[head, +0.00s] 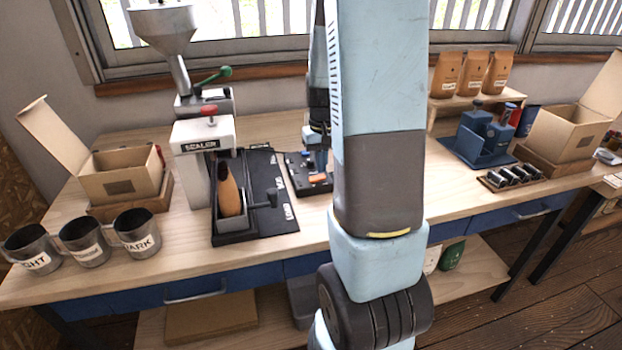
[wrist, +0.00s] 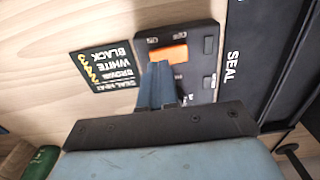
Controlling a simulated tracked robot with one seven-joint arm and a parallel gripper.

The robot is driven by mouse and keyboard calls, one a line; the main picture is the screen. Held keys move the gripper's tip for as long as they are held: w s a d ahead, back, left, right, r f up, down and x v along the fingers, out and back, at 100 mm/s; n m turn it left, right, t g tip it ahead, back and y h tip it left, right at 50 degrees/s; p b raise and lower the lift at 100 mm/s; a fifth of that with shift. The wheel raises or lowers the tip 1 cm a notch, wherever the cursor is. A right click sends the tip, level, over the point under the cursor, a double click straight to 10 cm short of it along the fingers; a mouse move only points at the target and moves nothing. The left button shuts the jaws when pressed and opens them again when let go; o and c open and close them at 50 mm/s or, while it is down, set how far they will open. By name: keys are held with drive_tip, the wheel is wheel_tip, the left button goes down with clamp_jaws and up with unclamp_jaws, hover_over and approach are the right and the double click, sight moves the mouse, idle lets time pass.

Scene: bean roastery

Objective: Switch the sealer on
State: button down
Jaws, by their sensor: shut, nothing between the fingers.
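The sealer (head: 203,148) is a white machine labelled SEALER with a red knob on top, standing on the bench. A brown bag (head: 229,190) stands upright in its dark tray. To its right is a dark control panel (head: 303,181) with an orange switch (head: 318,179). In the wrist view, the orange switch (wrist: 167,54) lies just beyond my gripper's tips (wrist: 160,68). My gripper is shut and empty, pointing down over the panel (wrist: 207,62). I cannot tell whether the tips touch the switch. Its small labels are too blurred to read surely.
A dark card (wrist: 104,68) about seal heat lies beside the panel. A dark plate (wrist: 250,70) marked SEAL is on the other side. Three metal cups (head: 85,243) and an open carton (head: 122,177) stand left; a blue device (head: 484,137) and another carton (head: 567,133) stand right.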

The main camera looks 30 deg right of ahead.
sight(321, 176)
drive_tip(key=shift+f, duration=0.85)
idle(0.5)
drive_tip(key=shift+r, duration=3.55)
drive_tip(key=shift+s+a, duration=0.1)
drive_tip(key=s+a+r+n+t, duration=0.3)
drive_tip(key=s+a+r+t, duration=0.2)
drive_tip(key=s+a+r, duration=1.2)
drive_tip(key=shift+s+a+t, duration=0.2)
drive_tip(key=shift+t, duration=0.1)
